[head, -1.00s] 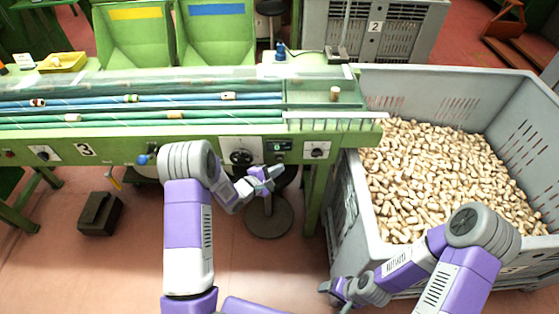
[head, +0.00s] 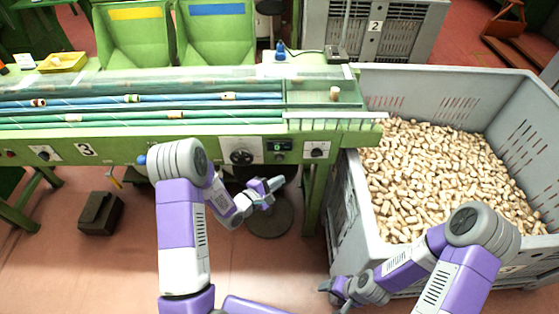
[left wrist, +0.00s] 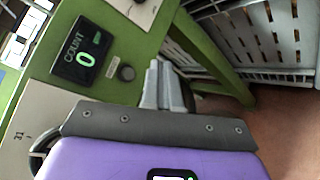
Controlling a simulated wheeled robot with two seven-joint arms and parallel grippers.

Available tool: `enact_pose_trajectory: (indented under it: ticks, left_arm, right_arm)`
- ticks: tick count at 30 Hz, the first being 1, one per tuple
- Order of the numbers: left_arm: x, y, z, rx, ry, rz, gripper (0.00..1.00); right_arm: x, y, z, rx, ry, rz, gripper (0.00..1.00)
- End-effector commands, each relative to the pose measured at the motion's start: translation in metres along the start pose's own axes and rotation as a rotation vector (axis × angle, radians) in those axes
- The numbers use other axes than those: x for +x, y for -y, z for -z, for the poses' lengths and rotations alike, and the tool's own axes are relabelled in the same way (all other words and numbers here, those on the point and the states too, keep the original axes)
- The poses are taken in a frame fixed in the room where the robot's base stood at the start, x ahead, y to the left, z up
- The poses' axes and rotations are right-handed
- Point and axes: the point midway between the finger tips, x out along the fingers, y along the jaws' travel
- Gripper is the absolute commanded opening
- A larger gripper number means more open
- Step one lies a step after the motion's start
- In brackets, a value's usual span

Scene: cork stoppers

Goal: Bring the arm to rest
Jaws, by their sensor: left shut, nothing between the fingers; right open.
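My left gripper (head: 270,187) is shut and empty in the head view, in front of the green machine's (head: 200,148) front panel and below its knobs. In the left wrist view its closed fingers (left wrist: 163,84) show beside the panel, with the counter display (left wrist: 82,53) reading 0 to their left. My right gripper (head: 338,291) is open at the lower middle of the head view, near the front left side of the grey crate. It holds nothing that I can see.
The large grey crate (head: 342,215) full of corks (head: 440,180) stands at the right. A stool (head: 268,218) stands behind my left gripper, under the machine's edge. A dark box (head: 100,213) sits on the floor at left. Open floor lies between the arms.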

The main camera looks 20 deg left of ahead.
Motion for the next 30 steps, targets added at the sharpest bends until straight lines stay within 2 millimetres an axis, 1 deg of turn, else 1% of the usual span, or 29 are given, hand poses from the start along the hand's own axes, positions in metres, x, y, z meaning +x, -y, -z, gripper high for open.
enact_pose_trajectory:
  ticks: [23,26,29,30]
  left_arm:
    - [0.0,0.001,0.0,0.01,-0.006,0.005,0.0]
    - [-0.002,0.011,0.002,0.062,-0.04,0.039,0.0]
    - [-0.007,0.031,0.006,0.174,-0.1,0.121,0.0]
    - [-0.011,0.042,0.008,0.231,-0.125,0.169,0.0]
  right_arm:
    - [0.0,0.0,0.0,0.0,0.0,0.0,0.7]
    - [-0.003,0.001,0.0,0.0,0.0,0.0,0.7]
    - [-0.007,0.003,0.0,0.0,0.0,0.0,0.7]
    - [-0.009,0.004,0.0,0.0,0.0,0.0,0.7]
